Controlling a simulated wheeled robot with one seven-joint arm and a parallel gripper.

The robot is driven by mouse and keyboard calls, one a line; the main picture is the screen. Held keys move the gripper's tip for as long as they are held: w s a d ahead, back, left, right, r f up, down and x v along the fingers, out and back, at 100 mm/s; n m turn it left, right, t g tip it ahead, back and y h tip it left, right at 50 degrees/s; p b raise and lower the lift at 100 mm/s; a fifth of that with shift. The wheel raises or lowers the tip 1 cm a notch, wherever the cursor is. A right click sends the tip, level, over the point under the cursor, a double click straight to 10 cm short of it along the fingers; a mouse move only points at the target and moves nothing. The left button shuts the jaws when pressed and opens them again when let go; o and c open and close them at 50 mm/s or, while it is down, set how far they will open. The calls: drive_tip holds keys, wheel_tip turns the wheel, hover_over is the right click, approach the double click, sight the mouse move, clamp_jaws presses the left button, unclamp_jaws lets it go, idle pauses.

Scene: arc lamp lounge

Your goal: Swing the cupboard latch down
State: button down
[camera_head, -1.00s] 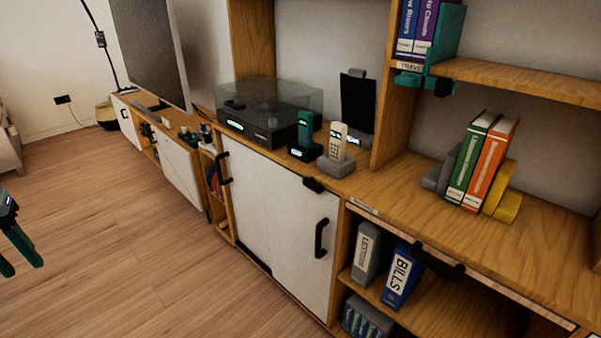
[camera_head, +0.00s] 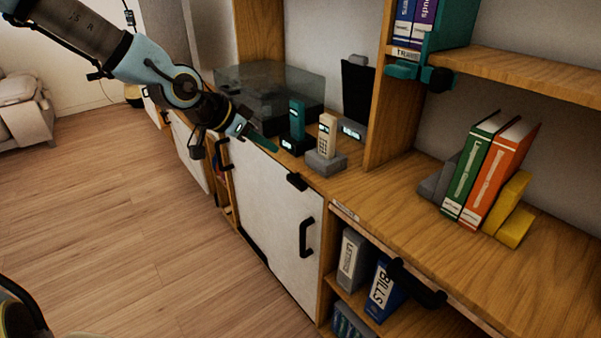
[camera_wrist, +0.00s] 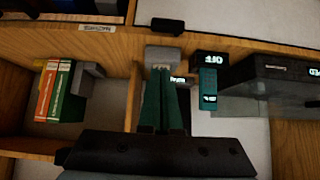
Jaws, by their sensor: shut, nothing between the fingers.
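The small black cupboard latch (camera_head: 297,181) sits at the cabinet's top front edge, above the right upper corner of the white cupboard door (camera_head: 275,225). It looks roughly level along the edge. In the wrist view the latch (camera_wrist: 168,26) shows beyond my fingertips, past the grey phone base. My gripper (camera_head: 274,148) is shut and empty, its teal fingers held together. It hangs near the cabinet top's front edge, left of the latch and apart from it. In the wrist view my gripper (camera_wrist: 162,72) overlaps the phone in the picture.
A white handset on a grey base (camera_head: 325,162) and a dark phone (camera_head: 297,142) stand close to my fingertips. A clear-lidded turntable (camera_head: 262,95) is behind. The door has a black handle (camera_head: 306,237). Books (camera_head: 490,170) stand at right. The floor (camera_head: 130,240) is clear.

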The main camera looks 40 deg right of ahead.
drive_tip(key=shift+d+f, duration=0.1)
drive_tip(key=b, duration=0.1)
hover_over(303, 179)
drive_tip(key=a, duration=0.4)
wheel_tip(303, 179, down, 6)
drive_tip(key=f, duration=0.1)
drive_tip(key=shift+d+f, duration=0.25)
drive_tip(key=shift+f, duration=0.75)
drive_tip(key=shift+d+f, duration=0.2)
drive_tip(key=shift+f, duration=0.75)
